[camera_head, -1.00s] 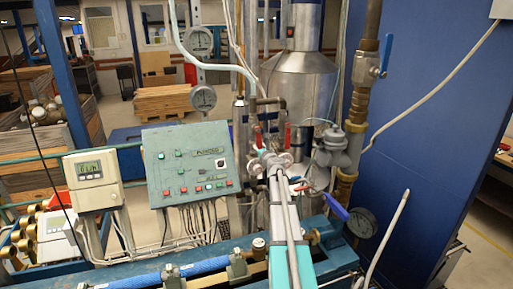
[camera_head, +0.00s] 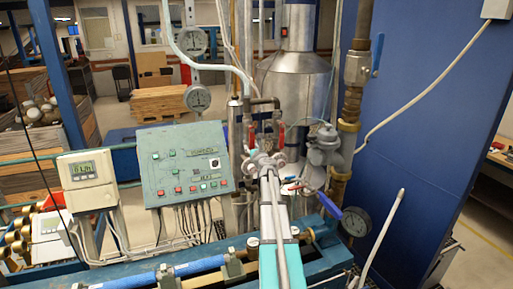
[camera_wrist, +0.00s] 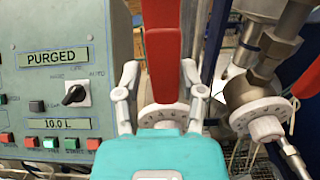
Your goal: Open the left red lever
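The left red lever (camera_wrist: 162,55) stands upright in the middle of the wrist view, above a round pale fitting. My gripper (camera_wrist: 160,75) has one fingertip on each side of it, with only narrow gaps showing, so it looks open around the lever. In the head view, the lever (camera_head: 252,134) shows just beyond my gripper (camera_head: 264,152), partly hidden by it. The right red lever (camera_head: 281,133) stands upright to its right; its lower end shows at the right edge of the wrist view (camera_wrist: 307,80).
A green control panel (camera_head: 185,165) stands to the left; its labels read "PURGED" and "10.0 L" in the wrist view. Pipes and a grey valve body (camera_head: 325,150) stand close on the right, with a blue handle (camera_head: 330,206) and a round gauge (camera_head: 356,222).

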